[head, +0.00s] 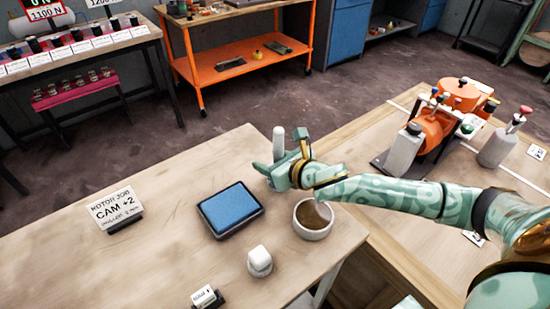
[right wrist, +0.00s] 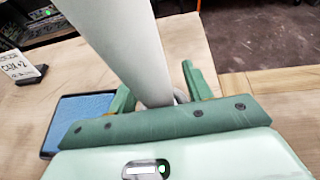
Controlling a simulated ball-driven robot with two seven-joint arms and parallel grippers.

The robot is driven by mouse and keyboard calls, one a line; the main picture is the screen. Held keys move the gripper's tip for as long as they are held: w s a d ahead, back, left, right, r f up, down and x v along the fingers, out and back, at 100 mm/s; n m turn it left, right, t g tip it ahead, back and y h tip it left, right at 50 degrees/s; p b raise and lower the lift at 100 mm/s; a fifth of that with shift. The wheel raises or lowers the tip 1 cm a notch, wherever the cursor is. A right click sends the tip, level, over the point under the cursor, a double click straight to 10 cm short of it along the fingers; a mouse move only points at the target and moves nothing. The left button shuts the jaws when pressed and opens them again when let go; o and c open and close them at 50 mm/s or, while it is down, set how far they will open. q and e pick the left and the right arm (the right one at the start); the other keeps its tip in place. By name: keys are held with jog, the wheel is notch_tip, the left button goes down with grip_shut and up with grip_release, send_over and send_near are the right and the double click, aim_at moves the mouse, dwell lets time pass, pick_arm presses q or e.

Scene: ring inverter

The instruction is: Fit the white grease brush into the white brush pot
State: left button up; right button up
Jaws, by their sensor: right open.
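The white grease brush (head: 278,143) stands upright at the far edge of the near table in the head view. In the right wrist view the pale, tapered shaft of the brush (right wrist: 122,45) rises between my fingers. My right gripper (head: 282,163) is open around the brush, low over the table; its fingers (right wrist: 160,92) lie on either side of the shaft. Whether they touch it I cannot tell, and its lower end is hidden. The white brush pot (head: 313,233), round with a brownish inside, stands nearer, below my right forearm. My left gripper is not in view.
A blue pad in a dark tray (head: 231,209) lies left of the pot. A small white knob-like piece (head: 260,260) and a sign card (head: 117,209) stand on the table. An orange machine (head: 433,130) stands on the right bench.

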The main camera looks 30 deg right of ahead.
jog(key=p+v, duration=0.5)
jog(key=v, duration=1)
jog(key=shift+s+r, duration=0.15)
jog(key=shift+s, duration=0.05)
pick_arm(q)
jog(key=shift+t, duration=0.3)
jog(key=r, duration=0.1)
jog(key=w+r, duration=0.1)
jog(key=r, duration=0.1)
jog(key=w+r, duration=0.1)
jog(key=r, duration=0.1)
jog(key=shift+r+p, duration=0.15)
jog(key=shift+p, duration=0.15)
pick_arm(e)
jog(key=shift+s+d+r, duration=0.1)
jog(key=shift+s, duration=0.3)
